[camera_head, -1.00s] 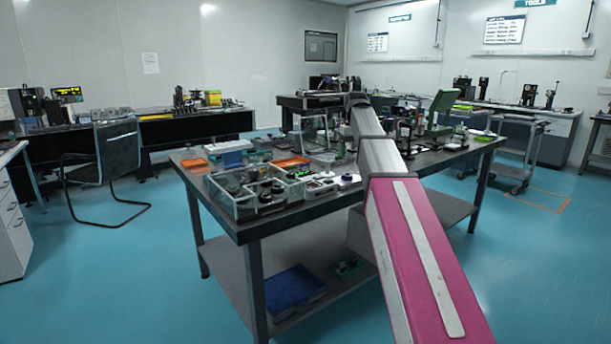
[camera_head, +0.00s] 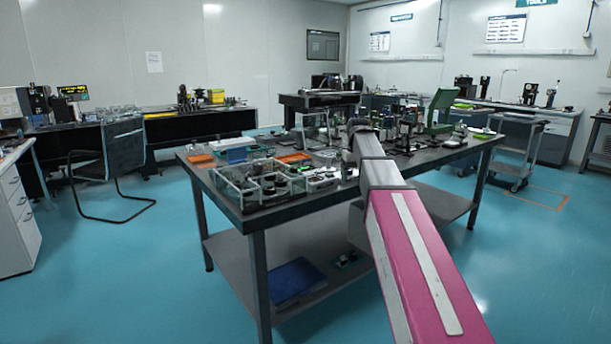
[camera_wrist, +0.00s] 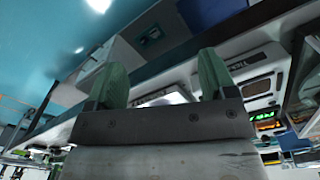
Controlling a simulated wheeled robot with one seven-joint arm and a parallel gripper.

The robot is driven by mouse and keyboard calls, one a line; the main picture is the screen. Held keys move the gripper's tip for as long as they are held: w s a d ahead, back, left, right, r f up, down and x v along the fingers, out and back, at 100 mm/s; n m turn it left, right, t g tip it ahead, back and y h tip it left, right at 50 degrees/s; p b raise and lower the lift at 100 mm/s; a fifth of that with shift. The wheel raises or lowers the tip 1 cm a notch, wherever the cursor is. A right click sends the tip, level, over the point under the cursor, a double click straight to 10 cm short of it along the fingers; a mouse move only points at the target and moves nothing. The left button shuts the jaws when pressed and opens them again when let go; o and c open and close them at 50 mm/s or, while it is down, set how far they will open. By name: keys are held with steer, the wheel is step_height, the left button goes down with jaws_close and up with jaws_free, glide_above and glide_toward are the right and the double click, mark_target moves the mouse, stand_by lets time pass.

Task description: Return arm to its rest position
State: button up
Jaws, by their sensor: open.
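My arm, with a magenta link and a grey link, reaches from the lower right of the head view to the near edge of the central table (camera_head: 300,212). My gripper is not clearly visible there, at the far end of the arm. In the wrist view my gripper (camera_wrist: 162,82) shows two green fingertips set wide apart. Nothing is held between them. The wrist view is tilted, with a table edge running diagonally behind the fingers.
A clear-walled divided tray (camera_head: 250,195) sits on the table's near left part. A green device (camera_head: 441,108) stands at its back right. A chair (camera_head: 122,150) stands left. Open floor (camera_head: 130,270) lies at front left.

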steer(key=s+f, duration=0.8)
steer(key=f, duration=0.4)
steer(key=s+f+m, duration=0.1)
steer(key=s+f, duration=0.7)
steer(key=f, duration=0.3)
steer(key=s+f+m, duration=0.1)
steer(key=s+f, duration=0.8)
steer(key=f, duration=0.3)
steer(key=shift+d+f, duration=0.3)
steer(key=shift+d, duration=0.05)
stand_by(4.2)
